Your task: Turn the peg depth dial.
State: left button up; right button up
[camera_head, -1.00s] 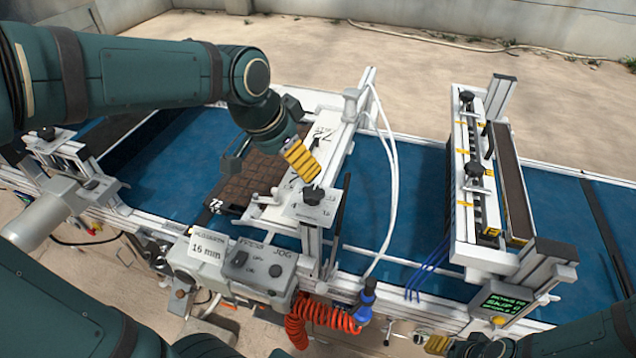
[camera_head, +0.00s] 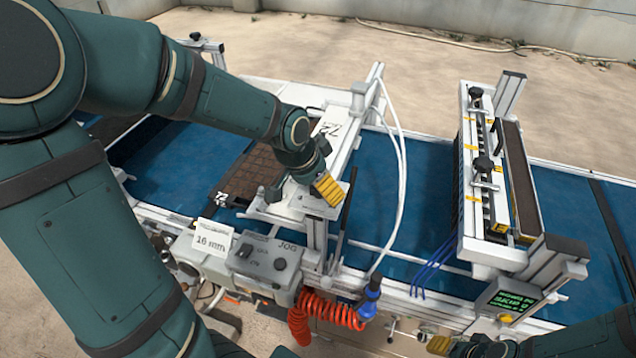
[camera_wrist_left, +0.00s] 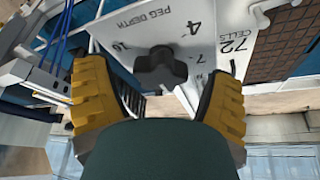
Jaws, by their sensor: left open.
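In the head view the left gripper (camera_head: 328,188) covers the dial above the plate's post. A card (camera_head: 212,240) reading "16 mm" stands to the left. My right gripper (camera_head: 452,346) shows only in part at the bottom edge.
A brown cell tray (camera_head: 250,170) lies on the blue belt (camera_head: 410,200) behind the dial. White hoses (camera_head: 398,150) hang to the right. A control box (camera_head: 262,262) and coiled red hose (camera_head: 330,312) are in front. A second gantry (camera_head: 470,180) stands farther right.

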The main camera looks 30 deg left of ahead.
pick_arm(q)
jog(key=c, duration=1.2)
jog(key=shift+m, duration=0.3)
jog(key=shift+c, duration=0.2)
